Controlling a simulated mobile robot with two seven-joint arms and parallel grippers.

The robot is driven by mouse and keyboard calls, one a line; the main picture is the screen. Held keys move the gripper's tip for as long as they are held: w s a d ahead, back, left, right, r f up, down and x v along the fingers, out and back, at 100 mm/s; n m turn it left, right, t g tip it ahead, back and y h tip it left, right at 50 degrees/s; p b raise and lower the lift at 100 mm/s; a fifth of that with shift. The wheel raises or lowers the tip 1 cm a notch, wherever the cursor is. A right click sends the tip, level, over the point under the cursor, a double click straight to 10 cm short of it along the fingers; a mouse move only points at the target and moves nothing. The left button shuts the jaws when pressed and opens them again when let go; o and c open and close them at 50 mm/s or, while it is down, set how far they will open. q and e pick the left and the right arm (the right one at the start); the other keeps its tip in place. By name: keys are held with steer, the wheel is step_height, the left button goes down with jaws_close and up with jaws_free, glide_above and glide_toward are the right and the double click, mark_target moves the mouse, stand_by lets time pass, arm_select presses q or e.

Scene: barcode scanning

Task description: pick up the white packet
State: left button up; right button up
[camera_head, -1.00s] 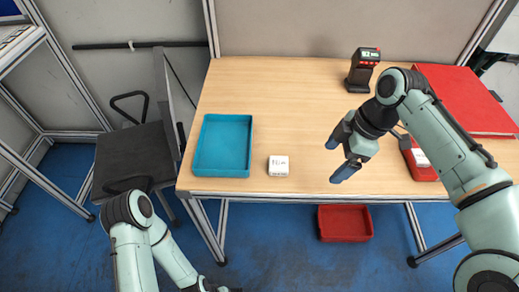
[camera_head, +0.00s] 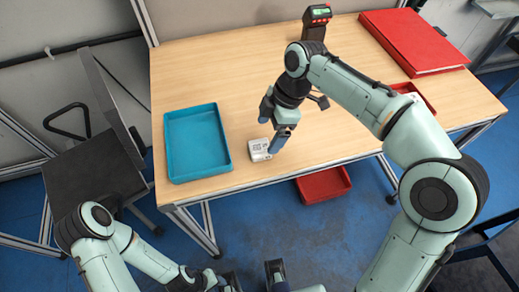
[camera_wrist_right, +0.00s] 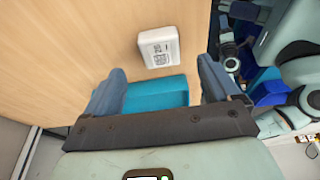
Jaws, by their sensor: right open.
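The white packet (camera_head: 259,150) is a small white box with dark print on its top. It lies on the wooden table near the front edge, just right of the blue tray. My right gripper (camera_head: 273,123) is open and empty close above the packet, one finger partly overlapping it in the head view. In the right wrist view the packet (camera_wrist_right: 158,47) lies beyond the two spread fingers (camera_wrist_right: 161,80), roughly centred between them, not held. My left arm (camera_head: 130,250) is low at the front, off the table; its gripper is partly cut off by the bottom edge.
The blue tray (camera_head: 171,140) stands left of the packet; it also shows between the fingers in the wrist view (camera_wrist_right: 155,95). A scanner (camera_head: 316,22) stands at the back. A red folder (camera_head: 415,40) and a red bin (camera_head: 425,98) are at the right. Another red bin (camera_head: 323,184) is below the table.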

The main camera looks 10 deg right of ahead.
mark_target(261, 147)
steer(key=b+x, duration=0.1)
steer(key=x, duration=0.5)
steer(key=shift+a+f, duration=0.15)
steer(key=shift+f, duration=0.05)
steer(key=c, duration=1.2)
steer(key=shift+r, duration=0.1)
steer(key=shift+c, duration=0.2)
steer(key=shift+r, duration=0.1)
